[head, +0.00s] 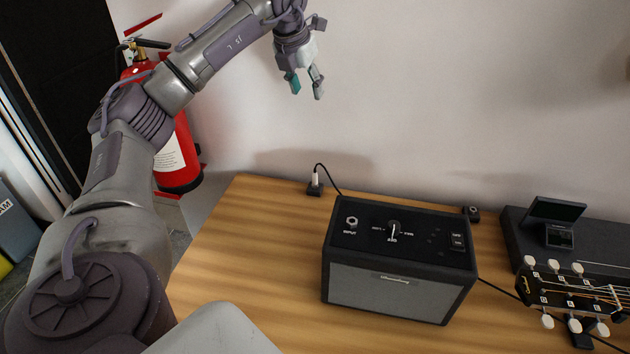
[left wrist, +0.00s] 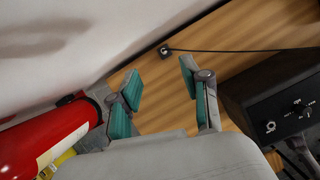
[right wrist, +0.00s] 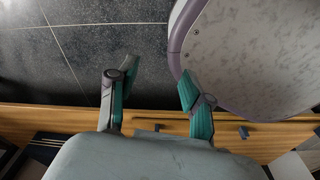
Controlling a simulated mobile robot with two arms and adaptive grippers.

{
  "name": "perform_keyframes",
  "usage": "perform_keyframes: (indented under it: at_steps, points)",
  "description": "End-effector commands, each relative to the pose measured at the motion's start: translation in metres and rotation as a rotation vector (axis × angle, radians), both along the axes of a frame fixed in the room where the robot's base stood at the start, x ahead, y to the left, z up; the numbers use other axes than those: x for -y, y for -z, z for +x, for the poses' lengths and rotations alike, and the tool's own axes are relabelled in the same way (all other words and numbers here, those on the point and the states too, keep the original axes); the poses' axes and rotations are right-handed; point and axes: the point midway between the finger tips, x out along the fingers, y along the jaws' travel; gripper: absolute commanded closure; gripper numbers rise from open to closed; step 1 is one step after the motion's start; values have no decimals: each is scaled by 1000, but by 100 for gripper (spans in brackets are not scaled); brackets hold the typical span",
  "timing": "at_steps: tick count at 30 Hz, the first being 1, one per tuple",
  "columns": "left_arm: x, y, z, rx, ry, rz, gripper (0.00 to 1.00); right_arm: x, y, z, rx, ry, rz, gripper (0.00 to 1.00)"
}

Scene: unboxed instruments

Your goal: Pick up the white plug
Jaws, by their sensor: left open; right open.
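The small white plug (head: 316,179) stands upright in a black socket block (head: 315,190) at the back left of the table, with a black cable running from it. In the left wrist view the plug (left wrist: 165,50) is small, ahead of the fingers. My left gripper (head: 305,86) is open and empty, in front of the wall and well above the plug in the head view, apart from it. My right gripper (right wrist: 158,80) is open and empty; it shows only in its own wrist view, away from the plug.
A black amplifier (head: 400,262) stands on the wooden table (head: 240,245), right of the plug. A guitar headstock (head: 570,294) and a black case (head: 515,235) are further right. A red fire extinguisher (head: 180,155) stands left of the table. The table's left part is clear.

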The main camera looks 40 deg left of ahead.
Motion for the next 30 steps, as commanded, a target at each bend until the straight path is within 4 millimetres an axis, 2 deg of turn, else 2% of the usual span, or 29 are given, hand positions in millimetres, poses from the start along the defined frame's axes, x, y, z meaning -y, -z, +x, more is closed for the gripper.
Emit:
perform_keyframes:
  at_steps: [1, 8, 14, 18, 26, 30]
  points:
    - [0, 16, 0, 0, 0, 0, 53, -1, 11, 7, 6, 1, 1, 50]
    - [0, 60, 0, 0, 1, 0, 53, -8, 29, 40, 27, 6, 4, 50]
    - [0, 122, 0, 0, 1, 0, 53, -14, 47, 80, 55, 11, 9, 50]
    - [0, 151, 0, 0, 0, 0, 53, -17, 44, 99, 69, 15, 10, 50]
    - [-1, 170, 4, -1, 1, 0, 53, -19, 31, 112, 80, 19, 11, 50]
    - [-3, 194, 12, -4, 0, 0, 53, -20, 20, 118, 87, 19, 13, 50]
